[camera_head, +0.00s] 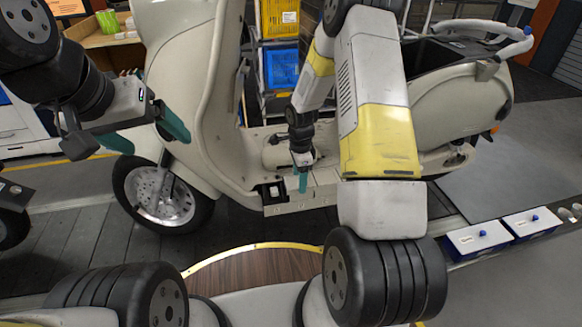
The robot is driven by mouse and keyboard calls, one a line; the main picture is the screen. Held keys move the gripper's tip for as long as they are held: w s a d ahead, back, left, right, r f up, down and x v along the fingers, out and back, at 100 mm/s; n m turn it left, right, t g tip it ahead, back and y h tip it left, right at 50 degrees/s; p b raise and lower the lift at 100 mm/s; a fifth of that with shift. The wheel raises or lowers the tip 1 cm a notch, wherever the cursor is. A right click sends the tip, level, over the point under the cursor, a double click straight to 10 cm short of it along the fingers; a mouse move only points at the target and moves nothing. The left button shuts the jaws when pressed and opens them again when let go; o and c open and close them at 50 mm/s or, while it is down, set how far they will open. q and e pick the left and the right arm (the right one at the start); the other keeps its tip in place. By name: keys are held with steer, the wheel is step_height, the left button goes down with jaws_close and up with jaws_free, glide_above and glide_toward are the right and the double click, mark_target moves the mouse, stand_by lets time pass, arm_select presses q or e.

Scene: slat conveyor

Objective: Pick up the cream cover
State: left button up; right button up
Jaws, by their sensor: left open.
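A cream scooter (183,92) stands across the middle of the view. I cannot clearly single out a separate cream cover from its cream body panels. My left gripper (158,143) is open and empty, its two teal fingers spread apart by the scooter's front, above the front wheel. My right gripper (303,184) points down at the scooter's low footboard (325,181), beside a small dark square recess (271,192). Its teal fingers overlap in this view, so I cannot tell how far apart they are or whether they touch anything.
Yellow (280,18) and blue (281,68) crates stand behind the scooter. A wooden shelf (95,37) is at the back left. The dark slat floor (75,232) is clear at the left.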

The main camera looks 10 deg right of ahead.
steer(key=c, duration=0.4)
steer(key=shift+r, duration=0.1)
step_height(320, 180, up, 10)
stand_by(0.4)
step_height(320, 180, up, 7)
stand_by(0.7)
